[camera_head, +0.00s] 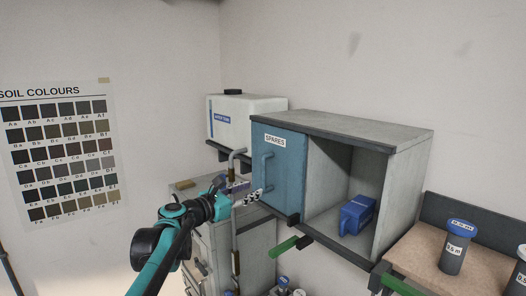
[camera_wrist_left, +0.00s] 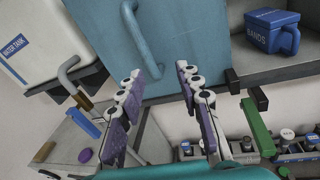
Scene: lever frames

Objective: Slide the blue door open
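The blue door (camera_head: 280,172) with a SPARES label covers the left part of the grey cabinet (camera_head: 400,146); the right part is open. The door also fills the top of the left wrist view (camera_wrist_left: 195,40). Its upright blue bar handle (camera_head: 268,168) is near the door's left edge; in the left wrist view the handle (camera_wrist_left: 131,22) runs down toward the gap between my fingertips. My left gripper (camera_head: 252,195) is open, with its tips near the handle's lower end. Whether they touch it I cannot tell. My right gripper is not in view.
A blue BANDS box (camera_head: 356,214) sits in the cabinet's open part. A white water tank (camera_head: 240,118) stands left, with grey pipes (camera_head: 238,160) near my gripper. A green bar (camera_head: 284,246) sticks out below the cabinet. A workbench with a jar (camera_head: 456,248) is at right.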

